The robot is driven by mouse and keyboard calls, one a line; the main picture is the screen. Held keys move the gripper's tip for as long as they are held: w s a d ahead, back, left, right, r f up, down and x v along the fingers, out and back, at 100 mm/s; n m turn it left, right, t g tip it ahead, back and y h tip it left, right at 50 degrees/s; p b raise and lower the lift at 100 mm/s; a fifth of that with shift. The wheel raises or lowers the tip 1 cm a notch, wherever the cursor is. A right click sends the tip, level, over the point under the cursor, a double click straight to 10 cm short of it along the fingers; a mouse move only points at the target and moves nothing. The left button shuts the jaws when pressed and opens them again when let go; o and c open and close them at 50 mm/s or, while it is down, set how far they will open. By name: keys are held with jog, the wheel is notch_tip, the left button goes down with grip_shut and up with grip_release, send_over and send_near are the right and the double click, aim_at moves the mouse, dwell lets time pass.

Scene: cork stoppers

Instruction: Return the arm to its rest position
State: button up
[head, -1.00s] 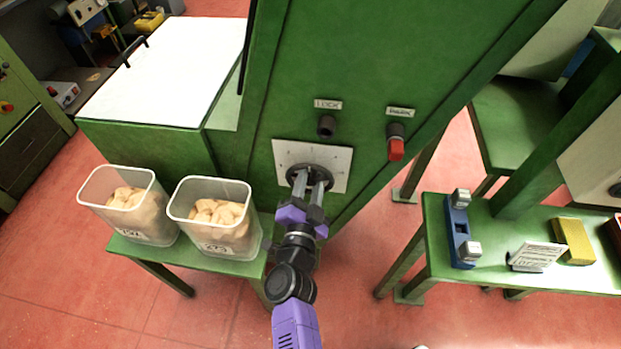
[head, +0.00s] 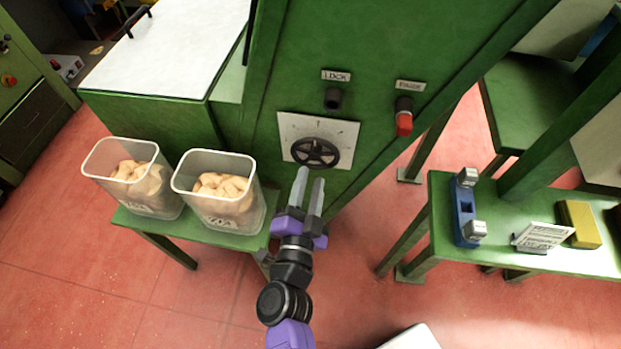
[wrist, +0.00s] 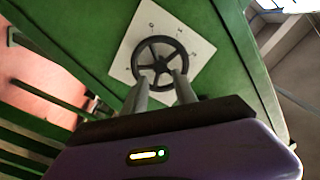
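My gripper (head: 310,186) is in front of the green machine (head: 370,60), below and clear of the black handwheel (head: 315,152) on its white dial plate (head: 345,139). The two grey fingers are spread apart with nothing between them. In the wrist view the fingers (wrist: 160,88) point toward the handwheel (wrist: 159,60), which shows whole with its spokes, and the dial plate (wrist: 125,62) behind it. My purple and black arm reaches up from the bottom of the head view.
Two clear bins (head: 97,165) and (head: 183,185) of cork stoppers stand on a green shelf to the left. A black knob (head: 333,98) and a red-tipped knob (head: 404,122) are above right. A green bench (head: 440,220) at right holds a blue fixture (head: 464,212) and a yellow block (head: 578,224).

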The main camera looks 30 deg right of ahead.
dwell(0.3)
jog(key=s+d+r+n+y, duration=0.1)
jog(key=s+r+n+y, duration=0.1)
jog(key=s+n, duration=0.3)
jog(key=s+d+r+n+y, duration=0.1)
jog(key=s+n+y, duration=0.4)
jog(key=s, duration=0.9)
jog(key=s+d+r+n+y, duration=0.1)
jog(key=s+r+n+y, duration=0.2)
jog(key=s+n, duration=0.3)
jog(key=shift+s+d+r+y, duration=0.35)
jog(key=shift+s+r, duration=0.1)
jog(key=shift+s, duration=1.7)
